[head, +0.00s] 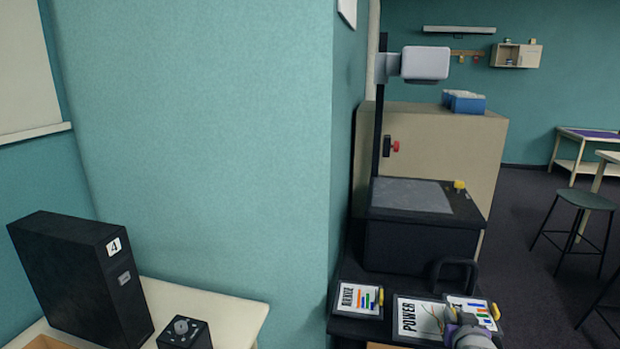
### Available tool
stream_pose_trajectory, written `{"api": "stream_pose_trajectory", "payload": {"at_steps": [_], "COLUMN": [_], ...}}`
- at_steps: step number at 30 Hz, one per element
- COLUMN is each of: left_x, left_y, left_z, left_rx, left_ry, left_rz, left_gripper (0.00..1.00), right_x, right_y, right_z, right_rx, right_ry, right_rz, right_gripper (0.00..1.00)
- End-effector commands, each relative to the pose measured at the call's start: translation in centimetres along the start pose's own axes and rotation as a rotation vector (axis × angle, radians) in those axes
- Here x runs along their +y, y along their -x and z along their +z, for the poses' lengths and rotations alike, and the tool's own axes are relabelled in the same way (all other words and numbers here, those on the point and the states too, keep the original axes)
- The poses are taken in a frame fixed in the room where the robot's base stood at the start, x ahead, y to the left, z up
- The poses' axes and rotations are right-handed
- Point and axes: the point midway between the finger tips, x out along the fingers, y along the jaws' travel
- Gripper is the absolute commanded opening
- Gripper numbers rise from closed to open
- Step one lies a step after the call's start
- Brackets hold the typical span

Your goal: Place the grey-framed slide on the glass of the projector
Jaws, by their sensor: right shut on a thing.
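The projector (422,240) is a dark box with a post and a pale head (425,63) above it. Its grey glass top (412,195) is bare. My right gripper (455,323), at the bottom right, is shut at the yellow tab of a slide marked POWER (418,317). That slide's frame looks dark grey. It is in front of the projector, below the glass; whether it is clear of the surface I cannot tell. Another slide (473,302) shows partly behind my gripper. A dark-framed slide with bars (358,298) lies to the left. My left gripper is out of view.
A black handle-like loop (455,262) stands at the projector's front right. A yellow knob (459,184) sits at the glass's far right corner. A wall corner (330,180) is close on the left. A black box marked 4 (85,280) stands on a pale table (225,298).

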Motion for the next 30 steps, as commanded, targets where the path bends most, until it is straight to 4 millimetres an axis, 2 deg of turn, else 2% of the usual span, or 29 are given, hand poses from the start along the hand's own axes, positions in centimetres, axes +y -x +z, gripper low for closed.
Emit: {"api": "stream_pose_trajectory", "payload": {"at_steps": [1, 5, 11, 15, 19, 24, 30], "left_x": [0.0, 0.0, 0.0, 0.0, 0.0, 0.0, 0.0], "left_y": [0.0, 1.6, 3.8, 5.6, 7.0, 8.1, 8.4], "left_z": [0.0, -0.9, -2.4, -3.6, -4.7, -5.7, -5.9], "left_rx": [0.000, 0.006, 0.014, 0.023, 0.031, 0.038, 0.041], "left_ry": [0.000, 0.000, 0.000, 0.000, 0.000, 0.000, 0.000], "left_rz": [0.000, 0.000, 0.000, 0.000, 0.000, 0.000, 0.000], "left_gripper": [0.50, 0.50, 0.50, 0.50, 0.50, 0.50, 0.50], "right_x": [0.0, -2.3, -6.0, -9.1, -11.4, -13.1, -13.2], "right_y": [0.0, -0.8, -1.1, -0.3, 0.9, 2.3, 4.3], "right_z": [0.0, 1.9, 5.6, 8.4, 10.4, 11.9, 13.2], "right_rx": [0.001, -0.001, -0.003, -0.004, -0.002, 0.001, 0.001], "right_ry": [0.000, 0.013, 0.037, 0.060, 0.076, 0.091, 0.097], "right_rz": [0.000, -0.038, -0.099, -0.150, -0.190, -0.223, -0.235], "right_gripper": [0.00, 0.00, 0.00, 0.00, 0.00, 0.00, 0.00]}}
